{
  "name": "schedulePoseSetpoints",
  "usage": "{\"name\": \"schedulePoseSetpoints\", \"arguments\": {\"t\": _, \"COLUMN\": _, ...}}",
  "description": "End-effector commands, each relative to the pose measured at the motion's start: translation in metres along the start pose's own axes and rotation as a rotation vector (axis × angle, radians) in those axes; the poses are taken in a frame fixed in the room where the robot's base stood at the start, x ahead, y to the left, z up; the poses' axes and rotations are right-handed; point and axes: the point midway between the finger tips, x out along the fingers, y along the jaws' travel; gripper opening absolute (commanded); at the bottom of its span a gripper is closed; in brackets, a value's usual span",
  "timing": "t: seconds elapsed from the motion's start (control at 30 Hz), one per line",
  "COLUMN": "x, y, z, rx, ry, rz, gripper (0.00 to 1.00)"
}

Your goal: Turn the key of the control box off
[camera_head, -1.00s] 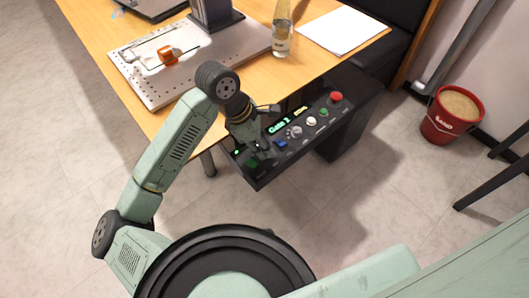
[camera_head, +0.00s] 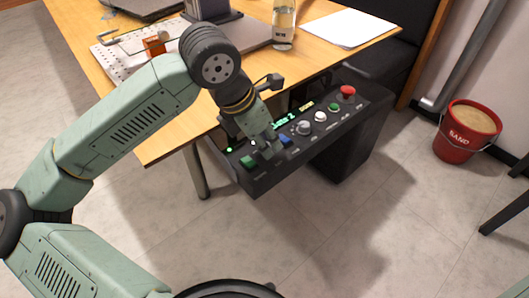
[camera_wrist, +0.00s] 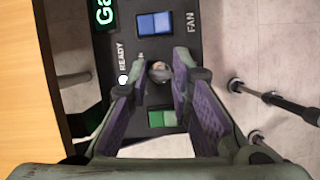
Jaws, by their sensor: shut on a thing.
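My gripper (camera_head: 266,148) reaches down to the left part of this panel. In the wrist view, the two fingers of my gripper (camera_wrist: 161,66) are closed around the small grey key (camera_wrist: 159,72), one on each side. The key sits between a blue FAN button (camera_wrist: 155,23) and a green button (camera_wrist: 162,118). In the head view my gripper hides the key. The key's exact angle is hard to tell.
The wooden table (camera_head: 165,138) lies behind and left of the box. A glass bottle (camera_head: 284,22) and white paper (camera_head: 348,27) stand on it. A red emergency button (camera_head: 348,91) is at the panel's right end. A red sand bucket (camera_head: 466,130) stands on the floor at right.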

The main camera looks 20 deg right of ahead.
Motion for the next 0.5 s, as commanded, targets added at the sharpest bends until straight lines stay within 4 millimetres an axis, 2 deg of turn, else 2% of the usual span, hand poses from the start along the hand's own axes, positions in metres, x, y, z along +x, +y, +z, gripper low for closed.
{"name": "schedulePoseSetpoints", "arguments": {"t": 0.03, "x": 0.0071, "y": -0.0009, "z": -0.0028, "rx": -0.037, "ry": 0.001, "rz": 0.021, "gripper": 0.0}}
{"name": "schedulePoseSetpoints", "arguments": {"t": 0.5, "x": 0.0063, "y": -0.0035, "z": -0.0016, "rx": -0.448, "ry": 0.002, "rz": 0.191, "gripper": 0.0}}
